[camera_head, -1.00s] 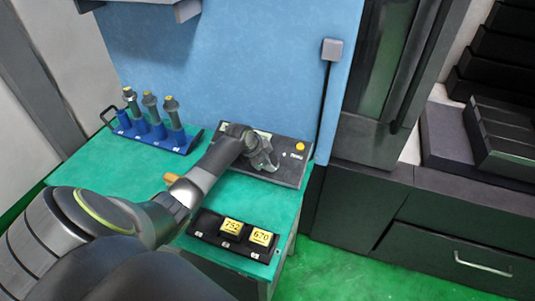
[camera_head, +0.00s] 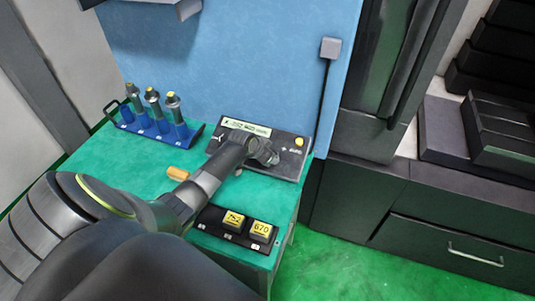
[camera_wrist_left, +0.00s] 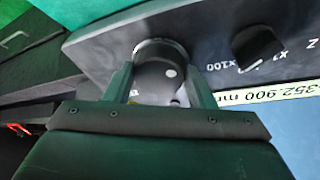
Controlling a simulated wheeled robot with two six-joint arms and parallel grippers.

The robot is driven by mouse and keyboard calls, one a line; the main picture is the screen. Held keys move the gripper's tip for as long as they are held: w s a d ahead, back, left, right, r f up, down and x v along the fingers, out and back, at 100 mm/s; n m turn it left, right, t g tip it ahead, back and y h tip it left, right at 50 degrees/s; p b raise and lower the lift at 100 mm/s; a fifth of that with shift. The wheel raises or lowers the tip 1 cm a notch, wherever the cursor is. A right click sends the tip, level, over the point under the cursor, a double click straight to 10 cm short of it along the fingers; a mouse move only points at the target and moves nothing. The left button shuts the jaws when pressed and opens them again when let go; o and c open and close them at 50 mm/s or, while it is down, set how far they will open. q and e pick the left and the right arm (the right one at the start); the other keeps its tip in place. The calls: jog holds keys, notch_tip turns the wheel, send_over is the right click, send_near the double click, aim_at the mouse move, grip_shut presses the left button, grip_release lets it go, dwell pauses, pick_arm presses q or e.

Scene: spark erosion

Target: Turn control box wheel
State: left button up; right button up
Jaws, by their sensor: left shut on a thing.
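The dark control box (camera_head: 292,168) lies at the back right of the green table, against the blue panel. Its pale display strip (camera_head: 246,126) and a yellow button (camera_head: 299,142) show in the head view. My left gripper (camera_head: 268,155) is over the box's front face. In the left wrist view my left gripper (camera_wrist_left: 160,90) has a finger on each side of the round dark wheel (camera_wrist_left: 158,78) and is shut on it. The wheel's lower part is hidden by the gripper. A smaller selector knob (camera_wrist_left: 257,46) marked x100 sits to its right. My right gripper is not in view.
A blue rack (camera_head: 155,130) with several yellow-topped tools stands at the back left. A black tray (camera_head: 228,233) with two yellow-labelled blocks lies at the table's front. An orange piece (camera_head: 178,173) lies beside my arm. A cable runs down the panel's right edge.

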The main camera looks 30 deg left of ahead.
pick_arm(q)
jog(key=shift+s+f, duration=0.1)
jog(key=shift+f, duration=0.05)
jog(key=o, duration=1)
jog(key=shift+c, duration=0.2)
jog(key=d+b+v, duration=0.1)
jog(key=b+v, duration=0.1)
jog(key=v, duration=1.5)
jog(key=shift+a+r, duration=0.3)
jog(key=shift+a, duration=0.2)
